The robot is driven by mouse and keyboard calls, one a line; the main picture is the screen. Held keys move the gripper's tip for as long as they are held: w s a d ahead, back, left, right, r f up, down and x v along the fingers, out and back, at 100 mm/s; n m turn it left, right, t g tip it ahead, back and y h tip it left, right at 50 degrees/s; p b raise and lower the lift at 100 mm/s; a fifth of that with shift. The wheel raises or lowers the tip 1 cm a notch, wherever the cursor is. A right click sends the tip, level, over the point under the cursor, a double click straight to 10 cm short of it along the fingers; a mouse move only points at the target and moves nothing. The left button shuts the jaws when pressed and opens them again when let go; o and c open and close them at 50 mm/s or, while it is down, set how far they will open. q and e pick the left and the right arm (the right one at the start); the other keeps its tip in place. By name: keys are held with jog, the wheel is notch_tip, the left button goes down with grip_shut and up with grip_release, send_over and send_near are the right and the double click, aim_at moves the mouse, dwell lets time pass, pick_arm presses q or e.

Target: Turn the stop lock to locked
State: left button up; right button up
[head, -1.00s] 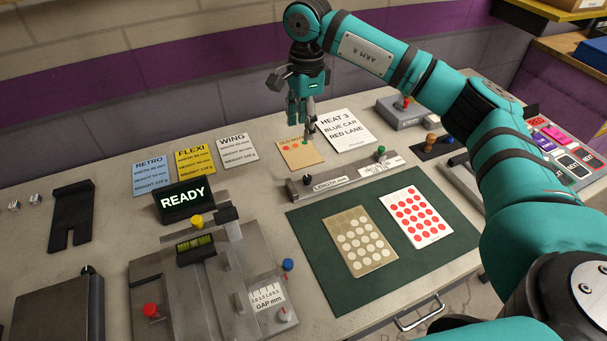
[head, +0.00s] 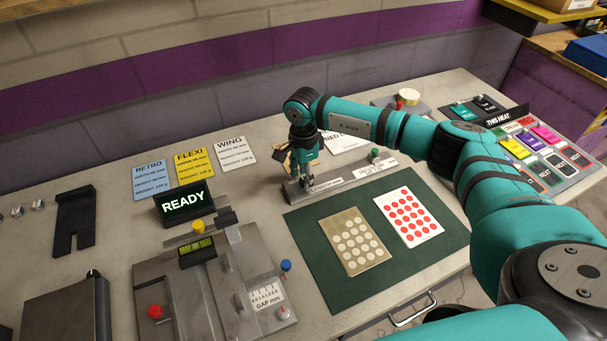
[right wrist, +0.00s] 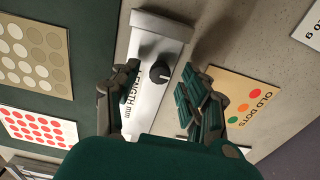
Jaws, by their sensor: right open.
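The LENGTH mm gauge (head: 340,179) is a grey metal bar at the back edge of the green mat. A black knob (right wrist: 160,72) with a pale pointer line sits near one end of it in the right wrist view. I see no lock label beside this knob. My right gripper (head: 304,186) points down over that end of the gauge and hides the knob in the head view. In the right wrist view the gripper (right wrist: 160,78) is open, with its fingers apart on either side of the knob and nothing gripped. My left gripper is out of view.
A green knob (head: 376,154) stands at the gauge's other end. The OLD DOTS card (right wrist: 243,100) lies beside the gauge. The green mat (head: 320,273) carries two dot sheets. A gap fixture (head: 215,291) with red, yellow and blue knobs stands at front left.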

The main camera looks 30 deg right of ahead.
jog(key=shift+f, duration=0.5)
grip_shut()
